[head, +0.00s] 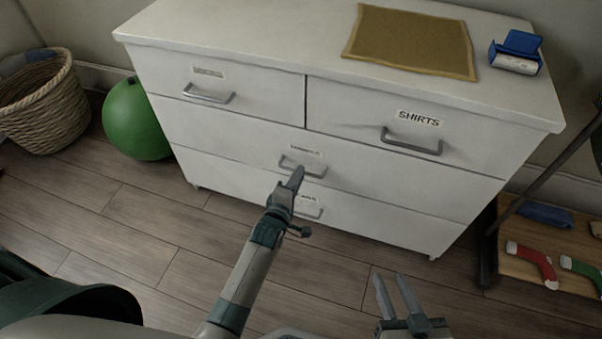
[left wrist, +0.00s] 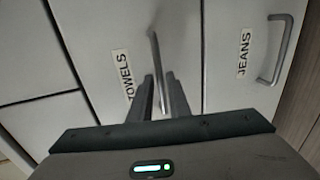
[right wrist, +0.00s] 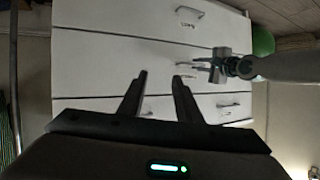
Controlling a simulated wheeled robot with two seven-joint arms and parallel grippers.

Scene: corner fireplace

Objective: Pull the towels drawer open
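The towels drawer (head: 240,132) is the wide middle drawer of the white dresser; its front looks flush with the others. Its label reads TOWELS in the left wrist view (left wrist: 122,74). My left gripper (head: 297,175) is at the grey bar handle (head: 315,170) of this drawer. In the left wrist view the handle (left wrist: 154,50) runs between the two fingers, which are close together on it. Their exact contact is hard to see. My right gripper (head: 395,283) is open and empty, low in front of the dresser; its spread fingers also show in the right wrist view (right wrist: 160,85).
The jeans drawer (left wrist: 235,25) is below, and the shirts drawer (head: 350,122) is above right. A brown mat (head: 410,40) and a blue item (head: 517,50) lie on top. A green ball (head: 135,120) and wicker basket (head: 45,105) stand left. Wooden floor lies in front.

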